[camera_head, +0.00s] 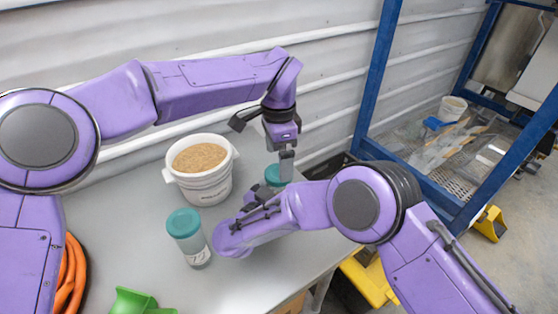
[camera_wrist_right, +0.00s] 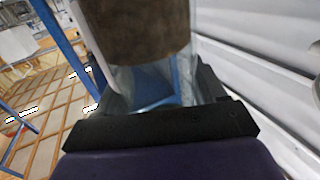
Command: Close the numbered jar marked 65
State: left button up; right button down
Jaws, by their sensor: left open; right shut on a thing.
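A teal lid (camera_head: 275,176) shows just beneath my left gripper (camera_head: 284,163), which points straight down and is open. What lies under this lid is mostly hidden behind my right arm, so I cannot tell whether it is seated. My right gripper (camera_head: 264,204) is shut on a clear jar, close below that lid. In the right wrist view the clear jar (camera_wrist_right: 150,85) has a brown fill (camera_wrist_right: 135,25) and sits between the fingers; no number shows. Another clear jar (camera_head: 195,252) with a teal lid stands upright in front; its label is too small to read surely.
A white bucket (camera_head: 206,188) of brown substrate stands behind on the grey table (camera_head: 155,250). A green scoop-like thing (camera_head: 135,302) lies at the front edge, beside an orange hose (camera_head: 70,275). A blue-framed rack (camera_head: 375,75) stands right of the table.

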pick_arm(q)
jog(key=shift+c, duration=0.4)
notch_tip(320, 180, up, 4)
jog(key=n, duration=0.3)
jog(key=shift+d+f, duration=0.1)
jog(key=shift+f, duration=0.15)
jog(key=shift+f, duration=0.1)
notch_tip(320, 180, down, 8)
